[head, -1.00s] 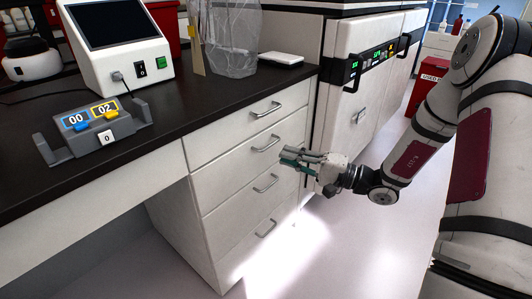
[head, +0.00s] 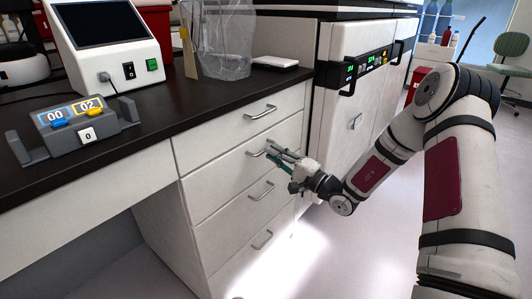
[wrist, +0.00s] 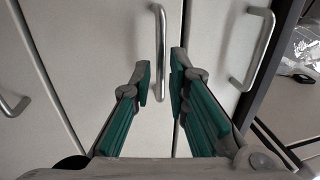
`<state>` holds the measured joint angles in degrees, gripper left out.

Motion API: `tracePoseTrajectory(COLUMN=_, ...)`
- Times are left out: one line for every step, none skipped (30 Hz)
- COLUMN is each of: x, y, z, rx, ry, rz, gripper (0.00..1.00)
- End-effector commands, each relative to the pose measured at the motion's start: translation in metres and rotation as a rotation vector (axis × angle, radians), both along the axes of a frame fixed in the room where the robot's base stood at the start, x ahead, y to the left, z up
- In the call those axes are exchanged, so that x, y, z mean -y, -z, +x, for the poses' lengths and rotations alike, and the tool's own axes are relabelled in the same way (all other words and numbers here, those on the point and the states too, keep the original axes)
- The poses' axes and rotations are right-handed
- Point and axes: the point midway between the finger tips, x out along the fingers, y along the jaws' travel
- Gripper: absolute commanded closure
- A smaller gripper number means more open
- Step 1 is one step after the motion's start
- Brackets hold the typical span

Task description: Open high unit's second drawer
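The drawer unit under the counter has a white stack of drawers. The second drawer from the top (head: 215,187) is shut, flush with its neighbours. Its grey bar handle (head: 255,153) is right at my gripper's tips in the head view. My gripper (head: 272,155) is open, with teal finger pads. In the wrist view the second drawer's handle (wrist: 161,45) runs upright between and just beyond the two fingertips of the gripper (wrist: 161,75). I cannot tell whether either finger touches it.
The top drawer's handle (head: 262,112) and the third drawer's handle (head: 261,191) lie above and below. The dark counter (head: 150,125) overhangs and carries a device, a plastic bag and a number block (head: 80,125). A white cabinet (head: 345,120) stands to the right. Floor is clear in front.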

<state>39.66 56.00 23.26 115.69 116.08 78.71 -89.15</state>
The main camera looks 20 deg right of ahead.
Motion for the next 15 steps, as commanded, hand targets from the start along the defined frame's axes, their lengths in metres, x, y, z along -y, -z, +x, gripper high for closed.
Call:
tracePoseTrajectory(x=-0.005, y=-0.001, z=0.007, rx=0.003, ry=-0.002, rz=-0.001, gripper=0.84)
tracePoseTrajectory(x=-0.008, y=-0.002, z=0.01, rx=0.003, ry=-0.003, rz=0.0, gripper=0.84)
tracePoseTrajectory(x=-0.011, y=-0.002, z=0.014, rx=0.002, ry=-0.002, rz=0.0, gripper=0.84)
tracePoseTrajectory(x=-0.013, y=-0.003, z=0.017, rx=0.001, ry=-0.001, rz=0.0, gripper=0.84)
tracePoseTrajectory(x=-0.014, y=-0.004, z=0.02, rx=0.001, ry=-0.001, rz=0.0, gripper=0.84)
tracePoseTrajectory(x=-0.016, y=-0.005, z=0.022, rx=0.002, ry=-0.001, rz=0.0, gripper=0.84)
tracePoseTrajectory(x=-0.018, y=-0.005, z=0.024, rx=0.001, ry=-0.001, rz=0.0, gripper=0.84)
tracePoseTrajectory(x=-0.019, y=-0.006, z=0.025, rx=0.001, ry=-0.001, rz=0.0, gripper=0.84)
tracePoseTrajectory(x=-0.02, y=-0.006, z=0.027, rx=0.0, ry=-0.001, rz=0.0, gripper=0.84)
tracePoseTrajectory(x=-0.021, y=-0.006, z=0.028, rx=0.0, ry=-0.001, rz=0.0, gripper=0.84)
tracePoseTrajectory(x=-0.021, y=-0.006, z=0.028, rx=0.0, ry=-0.001, rz=0.0, gripper=0.84)
tracePoseTrajectory(x=-0.021, y=-0.007, z=0.029, rx=0.0, ry=-0.001, rz=0.0, gripper=0.84)
tracePoseTrajectory(x=-0.021, y=-0.007, z=0.029, rx=0.0, ry=0.0, rz=0.0, gripper=0.84)
tracePoseTrajectory(x=-0.021, y=-0.007, z=0.029, rx=0.0, ry=0.0, rz=0.0, gripper=0.84)
tracePoseTrajectory(x=-0.021, y=-0.007, z=0.029, rx=0.0, ry=0.0, rz=0.0, gripper=0.84)
